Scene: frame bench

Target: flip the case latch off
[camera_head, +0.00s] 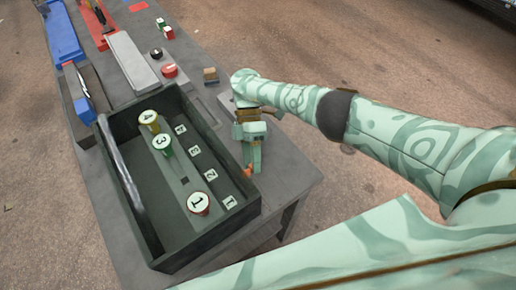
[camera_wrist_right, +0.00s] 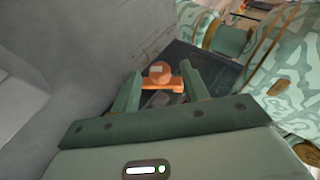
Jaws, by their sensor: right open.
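The dark open case (camera_head: 125,170) stands on the grey bench, its long handle bar along its left side. A small orange latch (camera_head: 248,172) shows at the case's right side. My right gripper (camera_head: 252,160) points down just outside that side, close by the latch. In the right wrist view the gripper (camera_wrist_right: 160,82) is open, with the orange latch (camera_wrist_right: 160,72) between or just beyond its two fingertips; I cannot tell whether they touch. My left gripper is not in view.
The case holds yellow, green and red pieces numbered 4, 3 and 1 (camera_head: 198,203), beside a row of number labels. A red knob (camera_head: 169,70), a black knob (camera_head: 156,53) and a blue bin (camera_head: 62,38) are farther up the bench. The near right bench corner (camera_head: 290,180) is clear.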

